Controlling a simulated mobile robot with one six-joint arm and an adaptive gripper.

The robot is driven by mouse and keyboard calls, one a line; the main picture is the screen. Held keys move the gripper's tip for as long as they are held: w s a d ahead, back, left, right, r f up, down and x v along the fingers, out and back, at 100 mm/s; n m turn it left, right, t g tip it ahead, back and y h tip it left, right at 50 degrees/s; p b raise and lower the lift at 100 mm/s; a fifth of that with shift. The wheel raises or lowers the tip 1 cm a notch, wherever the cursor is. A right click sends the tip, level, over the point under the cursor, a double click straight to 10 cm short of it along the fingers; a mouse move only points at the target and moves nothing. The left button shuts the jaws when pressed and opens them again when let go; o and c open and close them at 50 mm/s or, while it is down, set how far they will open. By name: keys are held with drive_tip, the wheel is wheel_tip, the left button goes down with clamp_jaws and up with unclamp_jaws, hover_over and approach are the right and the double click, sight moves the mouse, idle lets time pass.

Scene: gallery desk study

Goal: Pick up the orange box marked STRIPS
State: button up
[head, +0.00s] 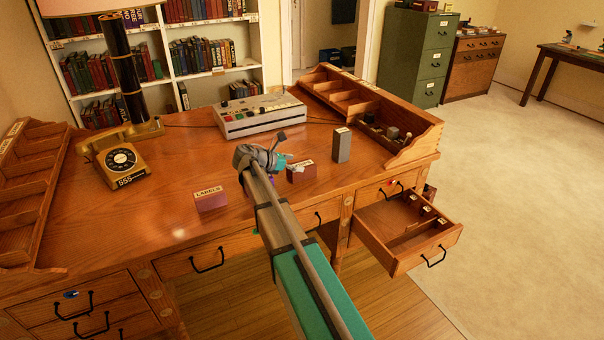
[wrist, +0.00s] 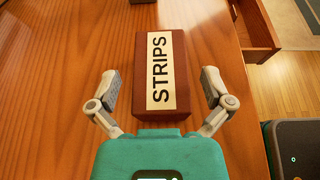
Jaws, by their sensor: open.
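The box marked STRIPS (wrist: 160,72) lies on the wooden desk in the wrist view. It is reddish brown with a white label, and it sits between my two fingers with a gap on each side. In the head view the small box (head: 303,174) stands right of my gripper, partly hidden by it. My gripper (wrist: 160,88) is open and empty, its fingertips beside the near half of the box. In the head view my gripper (head: 288,164) is small, and its fingers are hard to make out.
A box marked LABELS (head: 210,199) stands to the left on the desk (head: 180,170). A grey box (head: 341,145) stands at the right, before a wooden organizer (head: 415,150). A button console (head: 260,115) is behind. An open drawer (head: 408,228) juts out at right. A gold telephone (head: 115,160) stands left.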

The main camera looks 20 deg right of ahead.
sight(301, 164)
drive_tip(key=shift+x, duration=1.15)
drive_tip(key=shift+c, duration=0.3)
drive_tip(key=c, duration=1)
drive_tip(key=shift+r, duration=0.25)
wheel_tip(301, 164, up, 3)
drive_tip(key=p, duration=0.3)
drive_tip(key=shift+s+d+r+p, duration=1.05)
drive_tip(key=shift+d+r+p, duration=0.55)
drive_tip(key=shift+d, duration=0.45)
drive_tip(key=shift+s+d+r+p, duration=1.05)
drive_tip(key=shift+d+r+p, duration=0.55)
drive_tip(key=shift+d, duration=0.5)
drive_tip(key=shift+s+d+r+p, duration=1.1)
drive_tip(key=shift+d+r+p, duration=0.5)
drive_tip(key=shift+d, duration=0.45)
